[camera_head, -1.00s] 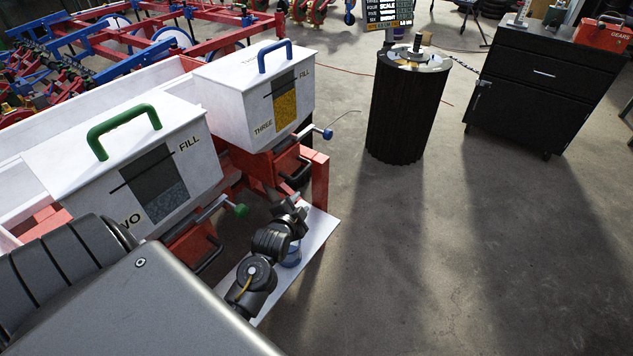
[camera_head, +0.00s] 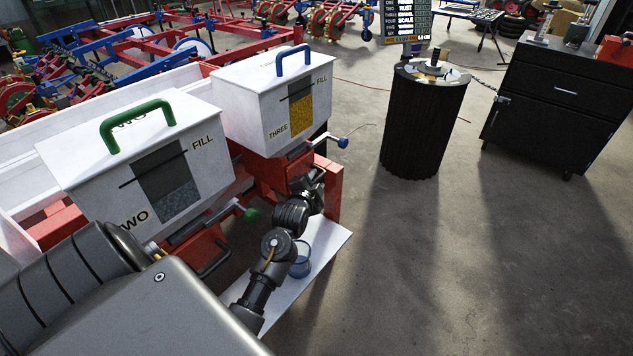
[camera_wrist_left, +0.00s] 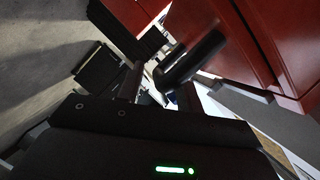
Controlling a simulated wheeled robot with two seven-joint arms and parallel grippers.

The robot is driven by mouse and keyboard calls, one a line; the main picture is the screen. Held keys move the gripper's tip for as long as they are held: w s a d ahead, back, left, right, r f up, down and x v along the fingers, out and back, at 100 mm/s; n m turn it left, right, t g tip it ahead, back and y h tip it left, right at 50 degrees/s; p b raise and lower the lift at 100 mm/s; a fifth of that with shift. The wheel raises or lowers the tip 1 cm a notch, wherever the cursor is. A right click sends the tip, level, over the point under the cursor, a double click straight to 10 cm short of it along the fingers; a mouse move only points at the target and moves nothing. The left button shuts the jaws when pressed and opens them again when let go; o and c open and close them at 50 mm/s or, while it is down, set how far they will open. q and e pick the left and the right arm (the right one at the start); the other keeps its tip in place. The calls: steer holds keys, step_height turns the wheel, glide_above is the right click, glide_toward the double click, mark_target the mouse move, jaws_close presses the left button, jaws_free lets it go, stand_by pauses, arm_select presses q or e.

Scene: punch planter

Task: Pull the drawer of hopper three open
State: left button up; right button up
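Hopper three (camera_head: 272,97) is a white box with a blue lid handle and a yellow-grain window. Its red drawer front (camera_wrist_left: 275,40) fills the upper right of the left wrist view. A black bar handle (camera_wrist_left: 192,60) stands out from it. My left gripper (camera_head: 312,182) is in front of the red unit under hopper three and hides the drawer handle in the head view. In the left wrist view the fingers (camera_wrist_left: 158,90) are apart, with the handle's near end at the gap between them. Contact with the handle cannot be told. My right gripper is not in view.
Hopper two (camera_head: 165,165) stands nearer, with a green-knobbed lever (camera_head: 250,214). A blue-knobbed lever (camera_head: 342,142) sticks out beside hopper three. A white shelf (camera_head: 325,257) below my wrist holds a blue-tinted cup (camera_head: 301,262). The floor to the right is open before a black drum (camera_head: 424,125).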

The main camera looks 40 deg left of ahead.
arm_select(q)
steer(key=shift+w+a+f, duration=0.15)
steer(key=shift+w+a, duration=0.05)
steer(key=shift+w, duration=0.5)
jaws_close()
